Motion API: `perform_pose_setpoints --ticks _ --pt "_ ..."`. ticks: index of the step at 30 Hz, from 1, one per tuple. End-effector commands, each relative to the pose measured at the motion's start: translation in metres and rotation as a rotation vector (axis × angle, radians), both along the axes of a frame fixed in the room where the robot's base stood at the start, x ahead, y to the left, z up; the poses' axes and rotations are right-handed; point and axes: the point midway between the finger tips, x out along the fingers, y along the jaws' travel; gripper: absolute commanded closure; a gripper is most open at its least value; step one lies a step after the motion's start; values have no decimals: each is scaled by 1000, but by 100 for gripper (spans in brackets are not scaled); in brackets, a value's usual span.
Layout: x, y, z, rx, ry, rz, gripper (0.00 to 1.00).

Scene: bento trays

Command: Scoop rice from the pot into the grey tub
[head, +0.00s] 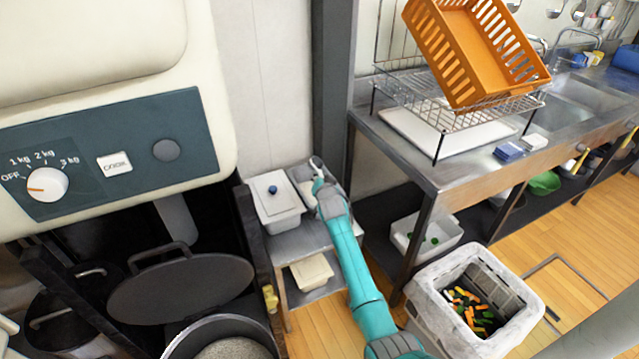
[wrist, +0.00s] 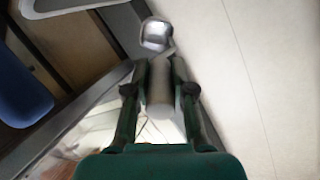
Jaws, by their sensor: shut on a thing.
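My gripper (head: 320,185) is at the far end of my teal arm, over the small metal side table. In the wrist view its fingers (wrist: 158,85) are shut on the pale handle of a scoop (wrist: 157,34), whose shiny metal head points away from me. A pot (head: 183,348) with pale, grainy contents, apparently rice, stands at the bottom edge of the head view, partly cut off. A pale grey tub (head: 278,222) with a blue-knobbed lid sits on the side table. Another pale container (head: 299,175) beside it is partly hidden by my gripper; I cannot tell which is the task's tub.
A dark round lid (head: 180,290) stands tilted behind the pot, below the cooker panel (head: 110,150). To the right are a steel counter with an orange crate (head: 490,60) and dish rack, and a bin (head: 425,290) of vegetable scraps. A dark post (head: 335,90) rises behind my gripper.

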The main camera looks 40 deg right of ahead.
Motion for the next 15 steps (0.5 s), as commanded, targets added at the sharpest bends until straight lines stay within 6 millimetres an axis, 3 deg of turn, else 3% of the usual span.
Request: perform_pose_setpoints --ticks 15 --pt "1 -1 8 41 71 -1 100"
